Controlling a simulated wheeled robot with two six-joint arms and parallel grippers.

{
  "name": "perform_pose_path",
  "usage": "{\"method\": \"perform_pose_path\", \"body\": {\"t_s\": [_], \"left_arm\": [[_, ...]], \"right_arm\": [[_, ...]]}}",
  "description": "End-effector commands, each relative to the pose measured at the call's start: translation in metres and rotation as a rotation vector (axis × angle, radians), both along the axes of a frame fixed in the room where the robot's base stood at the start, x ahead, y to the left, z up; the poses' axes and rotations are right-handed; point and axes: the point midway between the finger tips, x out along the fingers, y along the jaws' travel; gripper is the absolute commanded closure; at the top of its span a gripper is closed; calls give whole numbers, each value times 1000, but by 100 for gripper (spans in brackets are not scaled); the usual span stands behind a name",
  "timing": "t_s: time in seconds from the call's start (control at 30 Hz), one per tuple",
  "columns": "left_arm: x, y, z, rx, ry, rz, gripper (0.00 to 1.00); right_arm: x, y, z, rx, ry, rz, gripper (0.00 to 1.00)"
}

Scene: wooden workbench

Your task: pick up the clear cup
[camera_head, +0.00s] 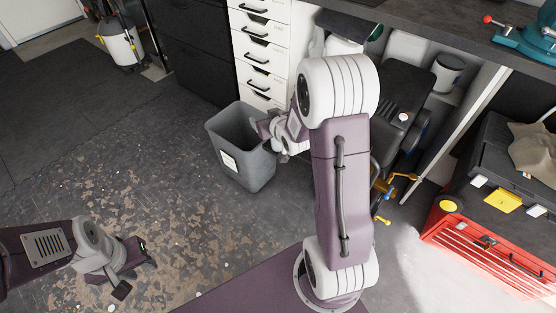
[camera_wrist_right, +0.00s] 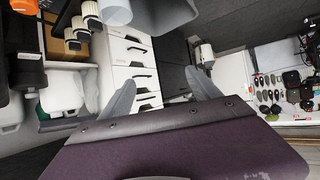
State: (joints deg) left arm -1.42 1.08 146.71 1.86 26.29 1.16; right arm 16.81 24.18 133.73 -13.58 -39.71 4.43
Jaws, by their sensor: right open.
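I cannot pick out the clear cup for certain in either view. A pale, cup-like round shape (camera_wrist_right: 115,10) is cut off by the top edge of the right wrist view, and I cannot tell what it is. My right gripper (camera_wrist_right: 160,88) is open, its two grey fingers spread with nothing between them. In the head view it is partly hidden by my right arm, near the grey bin. My left gripper (camera_head: 130,272) is low at the left above the floor, too small and dark to tell whether open or shut.
A grey waste bin (camera_head: 240,148) stands on the worn floor before white drawers (camera_head: 262,50). A dark workbench (camera_head: 440,25) runs along the top right, with a teal vise (camera_head: 530,40). A red tool chest (camera_head: 490,250) stands at right. Floor at left is mostly open.

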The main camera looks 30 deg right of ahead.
Motion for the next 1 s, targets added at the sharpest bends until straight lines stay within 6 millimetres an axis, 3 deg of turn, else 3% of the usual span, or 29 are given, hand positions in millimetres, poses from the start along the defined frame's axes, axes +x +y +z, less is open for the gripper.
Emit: {"method": "perform_pose_path", "body": {"t_s": [0.03, 0.1, 0.2, 0.3, 0.57, 0.8, 1.0], "left_arm": [[0, 0, -58, 0, 0, 0, 64], [0, 0, -93, 0, 0, 0, 64], [0, 0, -132, 0, 0, 0, 64], [0, 0, -154, 0, 0, 0, 64], [0, 0, -159, 0, -1, 0, 64], [0, 0, -174, 0, -1, 0, 64], [0, 0, -178, 0, -1, 0, 64]], "right_arm": [[4, -13, -60, 0, -25, -16, 28], [8, -29, -97, -2, -66, -35, 28], [10, -49, -140, -2, -107, -58, 28], [11, -63, -164, -2, -135, -75, 28], [11, -72, -171, -3, -153, -84, 28], [42, -77, -185, -3, -154, -84, 28], [51, -79, -187, -3, -153, -84, 28]]}}
